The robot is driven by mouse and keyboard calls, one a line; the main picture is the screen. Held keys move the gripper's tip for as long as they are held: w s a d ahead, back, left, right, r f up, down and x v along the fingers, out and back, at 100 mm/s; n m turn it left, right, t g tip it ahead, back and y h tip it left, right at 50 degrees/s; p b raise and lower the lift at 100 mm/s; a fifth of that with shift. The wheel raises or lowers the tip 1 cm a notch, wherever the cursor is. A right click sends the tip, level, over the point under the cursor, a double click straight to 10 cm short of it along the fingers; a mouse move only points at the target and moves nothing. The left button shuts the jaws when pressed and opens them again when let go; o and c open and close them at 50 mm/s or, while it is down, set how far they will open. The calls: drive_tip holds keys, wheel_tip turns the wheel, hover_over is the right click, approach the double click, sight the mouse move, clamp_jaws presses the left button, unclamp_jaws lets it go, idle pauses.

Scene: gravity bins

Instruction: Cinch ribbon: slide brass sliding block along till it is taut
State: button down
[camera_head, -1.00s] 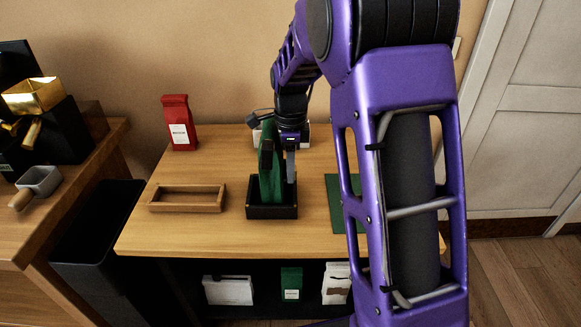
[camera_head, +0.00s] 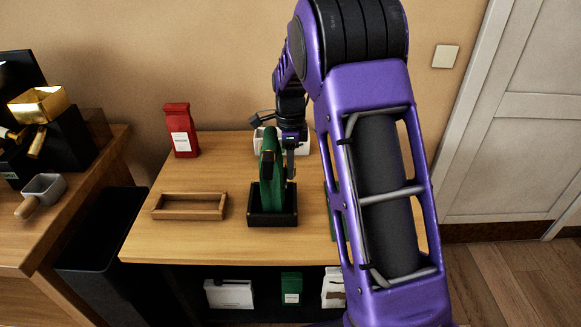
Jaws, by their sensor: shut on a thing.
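A dark green bag or pouch (camera_head: 268,190) stands upright in a black tray (camera_head: 272,219) on the wooden table. A small brass-coloured spot (camera_head: 268,157) shows near its top; I cannot tell if this is the sliding block. The ribbon is too small to make out. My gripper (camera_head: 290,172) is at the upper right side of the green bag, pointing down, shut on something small. My fingers hide what they hold.
An empty wooden tray (camera_head: 189,207) lies left of the black tray. A red bag (camera_head: 181,131) stands at the back left, and a white item (camera_head: 262,141) is behind my gripper. A dark bin (camera_head: 97,242) stands left of the table. My arm covers the table's right side.

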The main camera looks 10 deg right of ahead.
drive_tip(key=shift+w+d, duration=0.2)
drive_tip(key=shift+w, duration=0.65)
drive_tip(key=c, duration=0.5)
unclamp_jaws()
wheel_tip(320, 180, up, 18)
drive_tip(key=p, duration=0.2)
drive_tip(key=shift+f+p, duration=0.25)
drive_tip(key=shift+p, duration=0.1)
